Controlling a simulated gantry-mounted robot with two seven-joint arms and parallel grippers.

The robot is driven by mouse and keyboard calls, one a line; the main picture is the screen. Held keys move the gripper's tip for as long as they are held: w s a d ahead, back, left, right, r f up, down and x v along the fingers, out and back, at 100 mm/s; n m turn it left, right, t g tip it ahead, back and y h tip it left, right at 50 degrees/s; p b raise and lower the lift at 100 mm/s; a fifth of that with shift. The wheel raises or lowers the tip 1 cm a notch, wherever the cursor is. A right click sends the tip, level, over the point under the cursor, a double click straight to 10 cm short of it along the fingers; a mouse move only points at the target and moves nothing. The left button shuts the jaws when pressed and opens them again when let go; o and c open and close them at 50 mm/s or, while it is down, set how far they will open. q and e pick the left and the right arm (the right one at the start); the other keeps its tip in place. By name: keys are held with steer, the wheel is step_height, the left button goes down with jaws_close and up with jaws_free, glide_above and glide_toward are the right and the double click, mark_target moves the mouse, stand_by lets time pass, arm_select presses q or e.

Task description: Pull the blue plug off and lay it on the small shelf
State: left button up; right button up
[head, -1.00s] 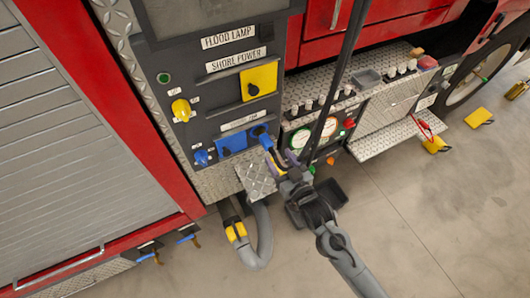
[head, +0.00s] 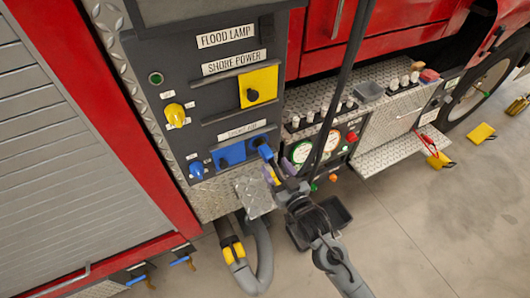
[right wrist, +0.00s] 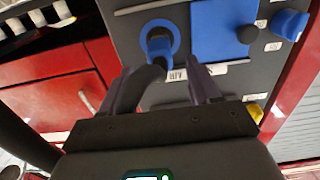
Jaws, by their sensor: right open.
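The blue plug (head: 265,151) sits in the round blue socket at the lower right of the panel. In the right wrist view the plug (right wrist: 160,45) is upright in its blue ring, and a dark curved tail runs from it down between my fingers. My right gripper (head: 281,170) is open just in front of the plug, its fingers (right wrist: 161,75) on either side of the tail. Whether either finger touches it I cannot tell. The small diamond-plate shelf (head: 255,197) is below the socket, left of the gripper, and looks empty. My left gripper is not in view.
A blue square cover (head: 230,154) and a blue knob (head: 196,170) are left of the plug. Gauges (head: 302,151) and valve knobs are close at right. A grey hose (head: 264,255) hangs below the shelf. A wider step (head: 400,150) is further right.

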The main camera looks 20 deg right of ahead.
mark_target(263, 149)
steer(key=shift+w+f+b, duration=0.1)
steer(key=shift+w+b, duration=0.3)
steer(key=shift+w, duration=0.15)
steer(key=w+b, duration=0.2)
steer(key=w, duration=0.2)
steer(key=shift+a, duration=0.1)
steer(key=shift+w, duration=0.9)
steer(key=shift+w+a, duration=0.15)
steer(key=shift+w, duration=0.85)
steer(key=shift+p, duration=0.7)
jaws_close()
